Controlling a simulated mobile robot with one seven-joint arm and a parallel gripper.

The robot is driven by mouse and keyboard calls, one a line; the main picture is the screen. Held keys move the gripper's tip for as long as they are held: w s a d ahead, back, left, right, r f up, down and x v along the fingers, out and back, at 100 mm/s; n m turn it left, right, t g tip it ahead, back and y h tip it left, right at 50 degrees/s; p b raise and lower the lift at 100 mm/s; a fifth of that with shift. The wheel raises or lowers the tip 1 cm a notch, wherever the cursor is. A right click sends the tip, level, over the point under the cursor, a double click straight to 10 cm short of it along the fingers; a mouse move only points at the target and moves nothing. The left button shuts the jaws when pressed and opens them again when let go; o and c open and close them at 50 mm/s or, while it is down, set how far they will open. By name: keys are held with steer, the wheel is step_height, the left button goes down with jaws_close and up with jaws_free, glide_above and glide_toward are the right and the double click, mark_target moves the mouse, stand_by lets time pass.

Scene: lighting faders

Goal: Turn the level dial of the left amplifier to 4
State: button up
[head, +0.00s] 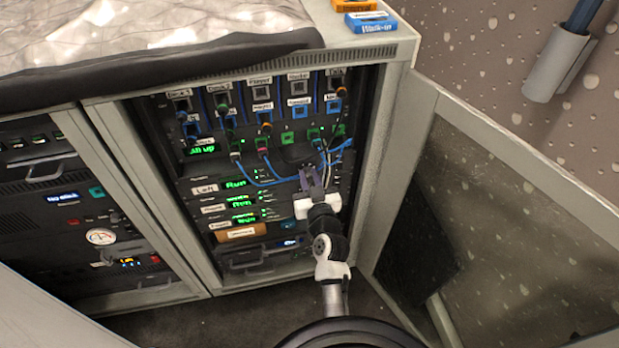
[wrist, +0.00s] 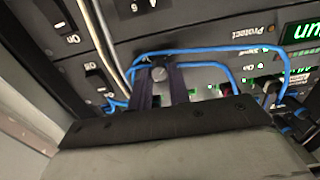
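The left amplifier (head: 205,188) is a dark rack unit with a "Left" label and a green display reading "Run". In the head view my gripper (head: 311,178) is at the right part of its front and hides its dial. The dial's pointer and scale cannot be read.
Blue cables (head: 262,182) loop in front of the panel close to my gripper; one passes by the fingers in the wrist view (wrist: 215,50). Pale cables also hang near. Other amplifiers (head: 240,203) sit below. An open cabinet door (head: 455,190) stands to the right.

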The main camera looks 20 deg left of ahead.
jaws_close()
steer(key=shift+m, duration=0.3)
steer(key=m, duration=0.4)
steer(key=shift+d+m+b, duration=0.1)
steer(key=shift+m+b, duration=0.2)
steer(key=m, duration=0.5)
steer(key=shift+w+m+p, duration=0.1)
steer(key=shift+m+p, duration=0.2)
steer(key=shift+p, duration=0.1)
steer(key=m+p, duration=0.1)
steer(key=m, duration=0.5)
steer(key=shift+p, duration=0.4)
steer(key=m+p, duration=0.1)
steer(key=m, duration=0.3)
steer(key=shift+f+m, duration=0.1)
steer(key=shift+m, duration=0.3)
